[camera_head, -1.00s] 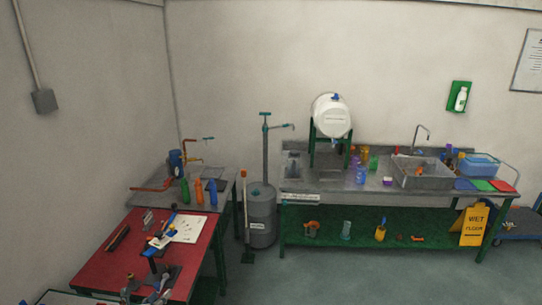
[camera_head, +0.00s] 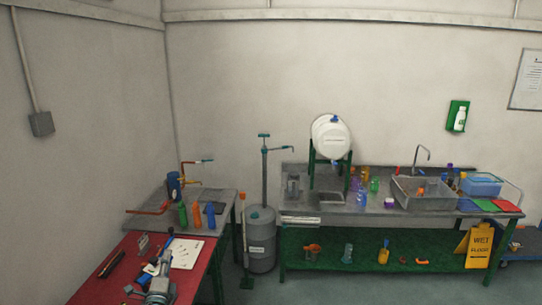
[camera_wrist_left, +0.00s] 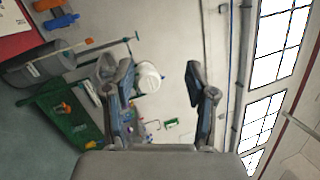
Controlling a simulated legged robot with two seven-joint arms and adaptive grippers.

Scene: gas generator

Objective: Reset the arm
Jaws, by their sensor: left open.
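My left gripper (camera_head: 150,280) shows at the bottom left of the head view, in front of the red-topped table (camera_head: 92,287). In the left wrist view its two fingers (camera_wrist_left: 152,72) are spread wide apart with nothing between them. That view is turned on its side, and the fingers point toward the wall and the white tank. The gripper appears clear of the table, though its height is hard to judge. My right gripper is in neither view.
A white sheet (camera_head: 188,252) and small tools lie on the red table. Behind it stand bottles (camera_head: 196,214) and bent pipes. A grey drum (camera_head: 262,235) with a pump stands mid-floor. A sink bench (camera_head: 340,202) holds a white tank (camera_head: 331,137). A yellow sign (camera_head: 477,246) leans right.

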